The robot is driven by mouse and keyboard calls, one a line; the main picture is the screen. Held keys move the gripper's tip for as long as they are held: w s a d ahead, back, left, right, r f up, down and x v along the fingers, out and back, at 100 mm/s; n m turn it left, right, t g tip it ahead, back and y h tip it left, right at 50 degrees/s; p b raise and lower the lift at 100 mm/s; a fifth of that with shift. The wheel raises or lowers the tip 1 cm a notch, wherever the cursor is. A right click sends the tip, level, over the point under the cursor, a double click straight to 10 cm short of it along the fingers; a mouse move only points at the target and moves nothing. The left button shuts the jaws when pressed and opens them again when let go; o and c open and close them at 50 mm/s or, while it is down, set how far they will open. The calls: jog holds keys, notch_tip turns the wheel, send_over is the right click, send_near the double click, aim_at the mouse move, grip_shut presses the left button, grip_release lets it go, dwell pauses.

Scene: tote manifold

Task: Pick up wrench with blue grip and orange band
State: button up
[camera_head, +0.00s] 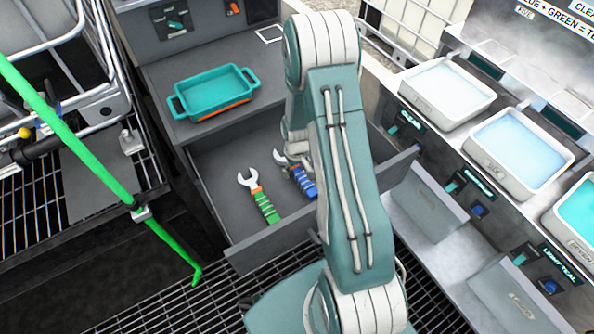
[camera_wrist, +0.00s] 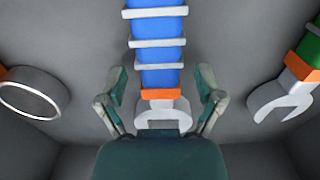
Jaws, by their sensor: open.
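The wrench with the blue grip and orange band (camera_head: 303,182) lies in the open drawer, partly hidden behind my arm in the head view. In the wrist view its blue grip (camera_wrist: 158,50) runs up the middle, with pale bands across it. Its orange band (camera_wrist: 162,94) and grey open jaw sit just beyond my palm. My gripper (camera_wrist: 160,92) is open, with one finger on each side of the wrench near the orange band. Gaps show between the fingers and the wrench. In the head view the gripper is mostly hidden by my arm.
A wrench with green grip (camera_head: 265,204) lies to the left in the drawer (camera_head: 220,160); its jaw (camera_wrist: 282,98) shows at right in the wrist view. A ring-ended tool (camera_wrist: 34,92) is at left there. The drawer walls surround them. A teal tray (camera_head: 214,92) stands above.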

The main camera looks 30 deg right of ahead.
jog(key=shift+a, duration=0.25)
jog(key=shift+d, duration=0.4)
grip_shut()
jog(key=shift+a, duration=0.15)
